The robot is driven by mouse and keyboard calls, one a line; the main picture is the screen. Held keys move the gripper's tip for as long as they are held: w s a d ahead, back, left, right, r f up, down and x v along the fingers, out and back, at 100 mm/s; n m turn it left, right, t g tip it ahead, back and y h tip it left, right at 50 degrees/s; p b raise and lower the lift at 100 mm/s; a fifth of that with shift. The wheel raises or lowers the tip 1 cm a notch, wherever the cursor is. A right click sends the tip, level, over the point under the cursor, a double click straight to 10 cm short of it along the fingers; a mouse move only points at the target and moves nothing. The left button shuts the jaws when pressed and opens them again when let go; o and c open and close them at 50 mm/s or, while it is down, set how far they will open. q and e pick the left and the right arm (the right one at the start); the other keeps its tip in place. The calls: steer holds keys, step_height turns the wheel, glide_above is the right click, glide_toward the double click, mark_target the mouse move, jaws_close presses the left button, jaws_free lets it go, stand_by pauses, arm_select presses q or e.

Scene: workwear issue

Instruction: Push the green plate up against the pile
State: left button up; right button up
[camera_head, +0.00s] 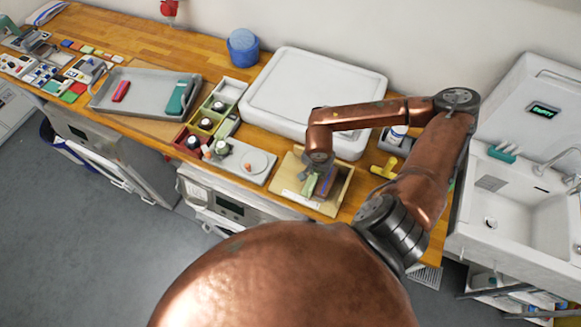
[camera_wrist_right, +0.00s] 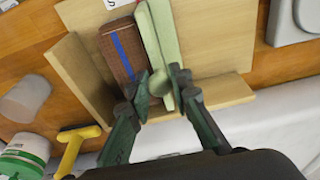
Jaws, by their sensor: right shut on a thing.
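The green plate (camera_wrist_right: 158,35) stands on edge inside a light wooden tray (camera_wrist_right: 75,85), with a round green knob at its end. The pile (camera_wrist_right: 118,48), brown with a blue stripe, lies right beside it, on its left in the right wrist view. I cannot tell whether a thin gap is left between them. My right gripper (camera_wrist_right: 158,88) is shut on the plate's knob. In the head view the right gripper (camera_head: 318,168) hides part of the tray, and the green plate (camera_head: 309,187) shows below it. My left gripper is not in view.
A large white lidded box (camera_head: 312,88) stands behind the tray. A grey tray with a round dish (camera_head: 256,161) is to the left. A yellow tool (camera_head: 384,171) and a grey bin with a white tub (camera_head: 397,136) are to the right, before the sink (camera_head: 510,215).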

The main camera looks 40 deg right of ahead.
steer(key=shift+s+d, duration=0.5)
steer(key=shift+s, duration=0.4)
steer(key=shift+s+d, duration=0.45)
steer(key=shift+s, duration=0.45)
steer(key=o, duration=0.7)
step_height(320, 180, up, 8)
steer(key=p, duration=0.4)
